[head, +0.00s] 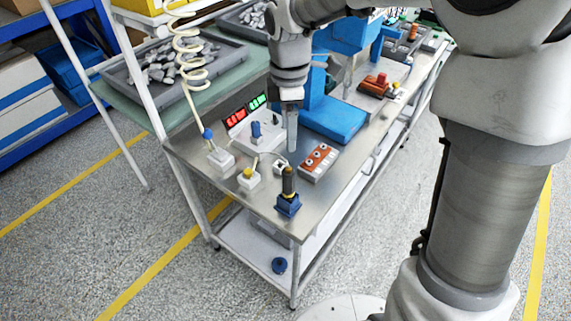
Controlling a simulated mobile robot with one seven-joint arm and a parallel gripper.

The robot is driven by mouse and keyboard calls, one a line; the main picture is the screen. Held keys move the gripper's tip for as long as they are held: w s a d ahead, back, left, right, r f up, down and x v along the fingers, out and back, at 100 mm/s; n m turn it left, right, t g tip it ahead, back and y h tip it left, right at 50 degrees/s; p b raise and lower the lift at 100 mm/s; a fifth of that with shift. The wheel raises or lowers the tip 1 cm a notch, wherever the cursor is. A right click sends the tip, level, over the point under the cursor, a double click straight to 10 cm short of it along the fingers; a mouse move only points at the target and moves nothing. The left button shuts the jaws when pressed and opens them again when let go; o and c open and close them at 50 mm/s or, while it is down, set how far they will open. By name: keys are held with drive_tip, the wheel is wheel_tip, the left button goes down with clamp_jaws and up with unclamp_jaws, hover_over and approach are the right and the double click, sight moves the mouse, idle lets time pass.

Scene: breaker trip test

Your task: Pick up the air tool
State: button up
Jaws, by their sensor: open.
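A dark, upright tool with a tan band (288,183) stands in a blue holder (288,206) near the front corner of the steel bench (240,192). It looks like the air tool, but it is too small to be sure. My gripper (292,147) points down over the bench, behind the dark tool and apart from it. Its jaws are open and nothing shows between them. The gripper hides part of the bench between the display unit and the blue machine.
A coiled cream hose (190,60) hangs at the left by a blue-knobbed block (220,157). A box with red and green displays (247,115), a yellow-button block (248,178), an orange-topped block (319,160) and a blue machine (335,118) crowd the bench.

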sight(288, 181)
drive_tip(key=f, duration=1.7)
drive_tip(key=shift+s+f, duration=0.15)
drive_tip(key=shift+s, duration=0.05)
clamp_jaws()
